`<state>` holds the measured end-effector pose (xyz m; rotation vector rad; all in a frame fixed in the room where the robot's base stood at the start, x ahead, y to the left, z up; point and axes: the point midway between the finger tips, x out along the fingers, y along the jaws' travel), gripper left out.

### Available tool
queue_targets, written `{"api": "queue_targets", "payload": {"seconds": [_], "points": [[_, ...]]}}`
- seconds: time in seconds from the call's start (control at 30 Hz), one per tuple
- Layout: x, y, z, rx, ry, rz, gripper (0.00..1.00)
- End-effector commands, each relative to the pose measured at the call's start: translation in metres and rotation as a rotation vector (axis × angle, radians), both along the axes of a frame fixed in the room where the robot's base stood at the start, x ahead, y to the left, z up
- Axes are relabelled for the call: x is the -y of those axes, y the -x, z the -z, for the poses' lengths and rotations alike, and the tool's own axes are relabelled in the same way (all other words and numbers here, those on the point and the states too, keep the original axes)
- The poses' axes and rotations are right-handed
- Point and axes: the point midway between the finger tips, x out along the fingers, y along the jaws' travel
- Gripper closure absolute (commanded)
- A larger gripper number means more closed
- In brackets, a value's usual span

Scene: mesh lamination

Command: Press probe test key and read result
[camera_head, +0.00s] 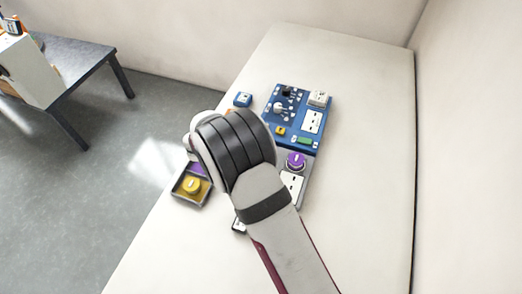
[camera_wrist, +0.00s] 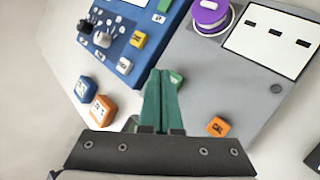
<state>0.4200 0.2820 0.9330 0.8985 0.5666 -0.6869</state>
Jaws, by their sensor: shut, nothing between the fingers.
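My gripper (camera_wrist: 160,74) has green fingers pressed together with nothing between them. Its tips lie over the grey panel (camera_wrist: 215,75) near the border with the blue panel (camera_wrist: 112,62). A green key (camera_wrist: 177,78) on the grey panel is partly hidden behind the fingertips; I cannot tell whether they touch. An orange key (camera_wrist: 219,127), marked like "CAL", is to the right of the fingers. No key is legibly marked as the probe test key. A white plate with dark slots (camera_wrist: 270,38) is on the grey panel. In the head view my arm hides the gripper.
A purple knob (camera_wrist: 209,14) stands on the grey panel. A tray (camera_head: 178,196) holds a yellow-topped item. The table's right side is clear.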

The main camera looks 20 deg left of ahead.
Motion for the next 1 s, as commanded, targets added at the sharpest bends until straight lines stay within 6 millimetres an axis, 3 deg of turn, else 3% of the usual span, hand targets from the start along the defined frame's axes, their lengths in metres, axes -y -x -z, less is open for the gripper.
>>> {"api": "queue_targets", "payload": {"seconds": [1.0], "points": [[-0.0002, 0.0, 0.0076, 0.0, 0.001, -0.001, 1.0]]}}
